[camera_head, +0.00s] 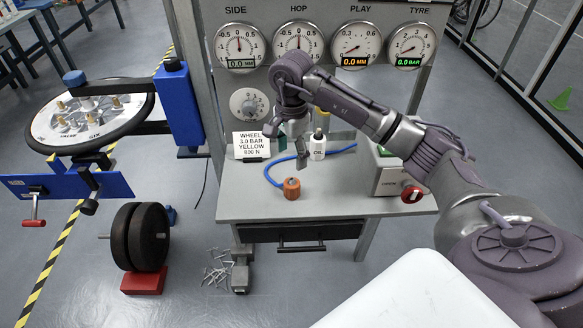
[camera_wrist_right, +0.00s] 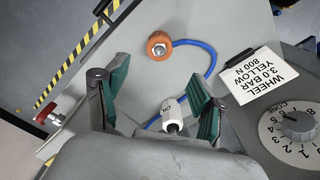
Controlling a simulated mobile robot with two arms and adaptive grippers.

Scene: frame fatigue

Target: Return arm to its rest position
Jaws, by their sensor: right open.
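My right arm (camera_head: 350,105) reaches in from the right over the grey workbench (camera_head: 340,203). My right gripper (camera_head: 292,150) hangs above the bench, pointing down, open with nothing held. In the right wrist view its two green-padded fingers (camera_wrist_right: 160,88) stand wide apart. A small white oil bottle (camera_head: 318,148) stands on the bench just right of the gripper. In the wrist view the bottle (camera_wrist_right: 172,114) shows in the gap between the fingers; its distance from them is unclear. My left gripper is not in view.
An orange-ringed nozzle (camera_head: 292,188) on a blue hose lies on the bench, near a white sign (camera_head: 252,145). A gauge panel (camera_head: 290,80) rises behind. A grey box with a red knob (camera_head: 411,194) stands right. A wheel stand (camera_head: 90,115) is left.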

